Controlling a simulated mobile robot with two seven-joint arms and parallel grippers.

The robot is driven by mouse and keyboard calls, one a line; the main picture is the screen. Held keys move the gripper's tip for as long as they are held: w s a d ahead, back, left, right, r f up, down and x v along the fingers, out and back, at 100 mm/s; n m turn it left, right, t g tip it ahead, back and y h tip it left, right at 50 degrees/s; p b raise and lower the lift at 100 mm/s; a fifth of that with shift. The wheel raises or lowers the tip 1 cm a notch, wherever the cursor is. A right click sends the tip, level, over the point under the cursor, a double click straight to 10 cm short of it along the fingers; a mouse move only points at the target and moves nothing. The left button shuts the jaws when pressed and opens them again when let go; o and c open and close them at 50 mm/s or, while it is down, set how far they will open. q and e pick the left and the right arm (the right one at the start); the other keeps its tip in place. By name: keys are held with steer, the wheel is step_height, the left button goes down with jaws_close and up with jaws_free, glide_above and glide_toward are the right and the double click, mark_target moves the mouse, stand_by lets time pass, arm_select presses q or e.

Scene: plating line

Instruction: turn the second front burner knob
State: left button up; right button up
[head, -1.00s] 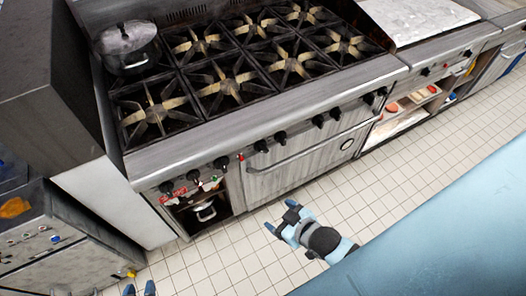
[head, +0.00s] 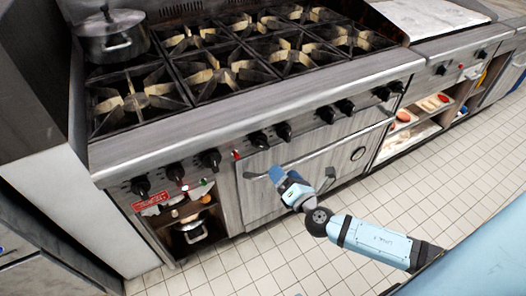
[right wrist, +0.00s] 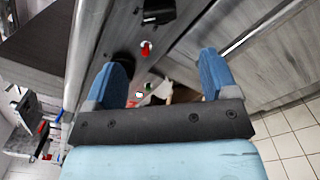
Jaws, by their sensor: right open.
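A row of black knobs runs along the stove's front panel in the head view. The second knob from the left (head: 175,171) sits between the leftmost knob (head: 140,185) and a third knob (head: 210,158). My right gripper (head: 277,173) is below these, in front of the oven door and apart from the knobs. In the right wrist view its blue fingers (right wrist: 163,75) are wide open and empty. A dark knob (right wrist: 158,10) shows beyond them. My left gripper is out of view.
The oven door (head: 300,160) has a long handle close to my right gripper. An open shelf (head: 190,215) holding a pot is at the lower left. A large lidded pot (head: 112,38) stands on the stove's back left. The tiled floor in front is clear.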

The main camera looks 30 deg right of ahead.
mark_target(264, 148)
steer(key=w, duration=1.3)
steer(key=shift+c, duration=0.3)
steer(key=c, duration=0.9)
